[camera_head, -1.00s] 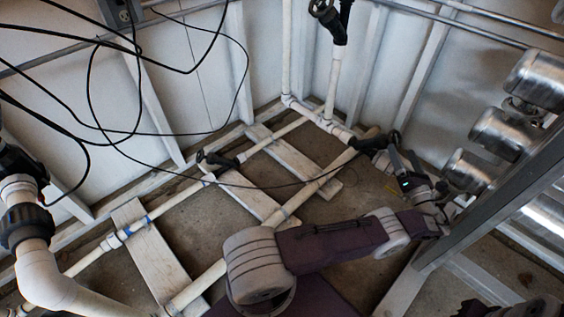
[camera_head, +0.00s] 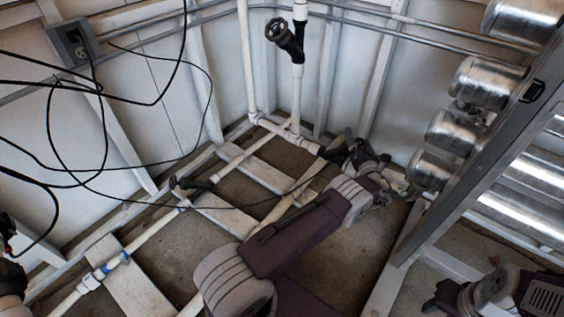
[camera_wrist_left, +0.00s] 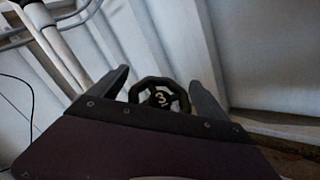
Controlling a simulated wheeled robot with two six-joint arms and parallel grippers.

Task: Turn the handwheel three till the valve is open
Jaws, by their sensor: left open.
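The black handwheel three (camera_wrist_left: 160,97) is marked with a white 3. In the left wrist view it stands between the two fingers of my left gripper (camera_wrist_left: 158,76), just past the palm edge. The fingers are apart, one on each side of the wheel; I cannot tell whether either touches it. In the head view my left gripper (camera_head: 351,146) is at the dark valve fittings near the back corner, and the wheel is hard to make out there. My right gripper (camera_head: 440,300) is partly in view at the bottom right, and its jaws are unclear.
Another black handwheel (camera_head: 277,30) is on the upright pipe at the back, and a black valve handle (camera_head: 182,184) is on the low pipe at left. Steel cylinders (camera_head: 430,168) and a grey metal frame (camera_head: 470,165) stand at right. Black cables (camera_head: 105,120) hang at left.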

